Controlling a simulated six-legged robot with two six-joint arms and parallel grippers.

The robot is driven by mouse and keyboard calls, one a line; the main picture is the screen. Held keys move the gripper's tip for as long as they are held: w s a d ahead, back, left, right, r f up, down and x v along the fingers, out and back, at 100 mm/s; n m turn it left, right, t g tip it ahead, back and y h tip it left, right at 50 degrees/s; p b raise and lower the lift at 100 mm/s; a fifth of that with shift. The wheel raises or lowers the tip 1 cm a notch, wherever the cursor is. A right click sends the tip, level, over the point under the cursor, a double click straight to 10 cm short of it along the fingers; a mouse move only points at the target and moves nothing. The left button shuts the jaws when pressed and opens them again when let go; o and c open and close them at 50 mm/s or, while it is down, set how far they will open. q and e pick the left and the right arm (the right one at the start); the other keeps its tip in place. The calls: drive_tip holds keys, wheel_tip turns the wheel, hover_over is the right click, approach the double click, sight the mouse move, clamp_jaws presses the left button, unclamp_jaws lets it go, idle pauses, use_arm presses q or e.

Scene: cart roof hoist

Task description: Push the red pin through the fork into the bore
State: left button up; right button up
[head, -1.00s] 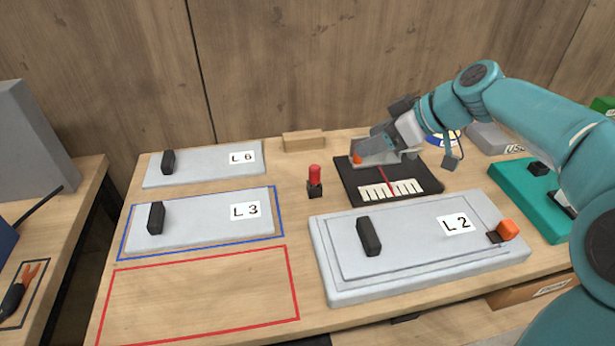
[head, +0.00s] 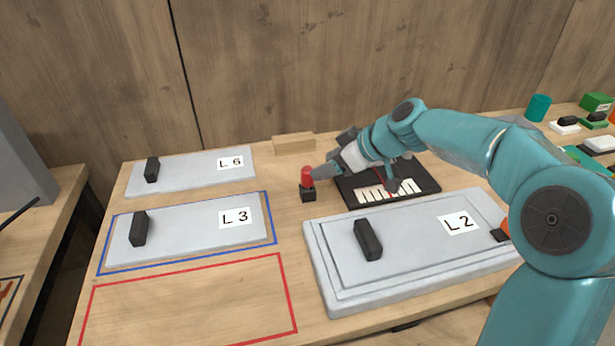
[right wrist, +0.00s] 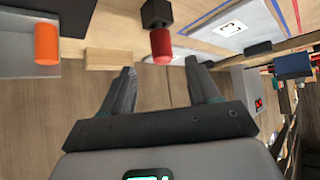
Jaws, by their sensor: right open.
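The red pin (head: 307,177) stands upright in a small black holder (head: 308,194) at the middle of the bench. My right gripper (head: 320,172) is open and comes in from the right, its fingertips close beside the pin's red top. In the right wrist view the red pin (right wrist: 161,46) lies in line with the gap between the spread fingers (right wrist: 160,70), around their tips; I cannot tell whether they touch it. An orange cylinder (right wrist: 46,44) on a grey part shows at the left there. I cannot make out the fork or bore. My left gripper is not in view.
A black board with a white scale (head: 428,180) lies under my right arm. Grey plates L6 (head: 200,172), L3 (head: 185,232) and L2 (head: 410,235) with black handles lie around. A wooden block (head: 294,144) is behind the pin. The red-outlined area (head: 190,310) is clear.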

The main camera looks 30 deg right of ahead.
sight(308, 169)
drive_tip(key=x, duration=0.6)
drive_tip(key=shift+w+a+p, duration=0.15)
drive_tip(key=shift+a+p, duration=0.25)
drive_tip(key=shift+a, duration=0.05)
drive_tip(key=shift+w+f, duration=0.25)
drive_tip(key=shift+s+r, duration=0.1)
drive_tip(key=shift+c, duration=1.2)
drive_tip(key=c, duration=0.8)
